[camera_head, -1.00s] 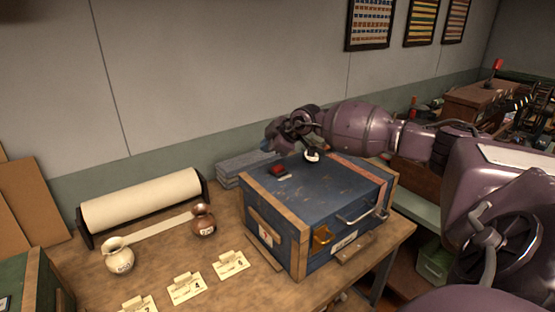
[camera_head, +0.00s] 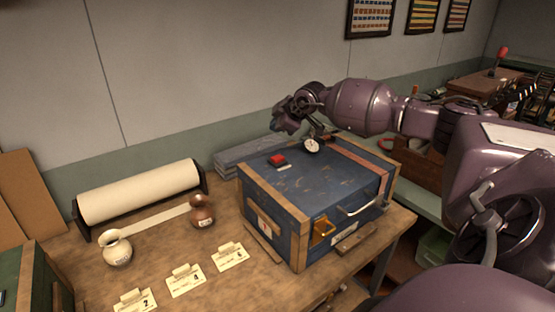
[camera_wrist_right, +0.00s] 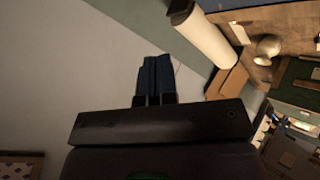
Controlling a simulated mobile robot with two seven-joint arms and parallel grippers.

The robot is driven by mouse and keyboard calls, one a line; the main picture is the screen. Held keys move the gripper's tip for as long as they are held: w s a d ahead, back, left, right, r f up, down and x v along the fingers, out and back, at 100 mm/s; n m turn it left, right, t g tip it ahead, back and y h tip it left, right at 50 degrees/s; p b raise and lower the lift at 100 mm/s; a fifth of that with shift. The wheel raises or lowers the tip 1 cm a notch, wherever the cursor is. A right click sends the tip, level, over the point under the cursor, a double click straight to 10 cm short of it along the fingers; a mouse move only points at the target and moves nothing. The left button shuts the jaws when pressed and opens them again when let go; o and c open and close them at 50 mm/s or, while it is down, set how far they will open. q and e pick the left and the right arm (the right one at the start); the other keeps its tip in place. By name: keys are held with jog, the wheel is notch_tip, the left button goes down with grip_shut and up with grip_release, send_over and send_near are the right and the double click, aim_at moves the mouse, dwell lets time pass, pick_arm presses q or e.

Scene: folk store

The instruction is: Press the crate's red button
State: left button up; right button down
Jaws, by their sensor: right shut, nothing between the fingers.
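The blue crate (camera_head: 335,185) with wooden edges stands on the workbench in the head view. Its red button (camera_head: 277,159) sits on the lid near the back left corner and shows clear of my arm. My right gripper (camera_head: 284,127) is above and behind the button, apart from it, near the back edge of the lid. In the right wrist view its fingers (camera_wrist_right: 155,80) are together with nothing between them. The crate's blue edge (camera_wrist_right: 255,4) seems to show at the top of the wrist view. My left gripper is not in view.
Paper cards (camera_head: 186,280) lie in front. Grey slabs (camera_head: 245,152) lie behind the crate. A green crate (camera_head: 35,280) stands at the left front.

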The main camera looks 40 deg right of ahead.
aim_at(277, 158)
notch_tip(277, 158, down, 7)
jog(key=b, duration=0.3)
jog(key=shift+f, duration=0.2)
dwell(1.0)
dwell(0.8)
jog(key=shift+f, duration=0.4)
dwell(0.4)
